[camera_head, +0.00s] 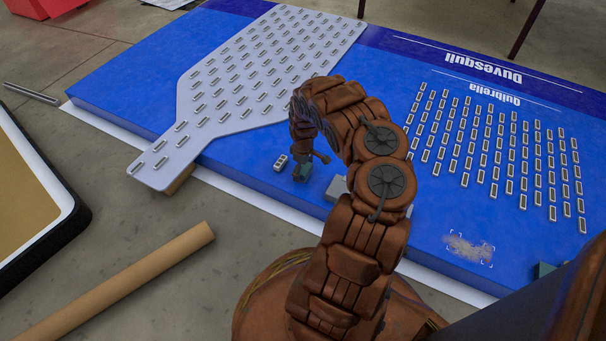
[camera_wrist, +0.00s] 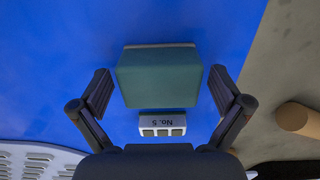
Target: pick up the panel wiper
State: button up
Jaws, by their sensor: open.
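A teal block with a pale edge, which looks like the panel wiper (camera_wrist: 157,80), sits on the blue panel. In the wrist view it lies between the two spread fingers of my gripper (camera_wrist: 161,88), with a visible gap on each side. My gripper is open and holds nothing.
A small white module marked No. 5 (camera_wrist: 162,125) lies close beside the block. A grey perforated plate (camera_head: 250,85) covers the panel's left part. A dirty smudge (camera_head: 468,248) marks the blue panel (camera_head: 350,110). A cardboard tube (camera_head: 130,280) lies on the floor.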

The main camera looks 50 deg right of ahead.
jog(key=shift+r, duration=0.1)
jog(key=shift+c, duration=0.3)
jog(key=c, duration=1.1)
jog(key=shift+r+p, duration=2.65)
jog(key=shift+r, duration=2.35)
jog(key=shift+c, duration=0.2)
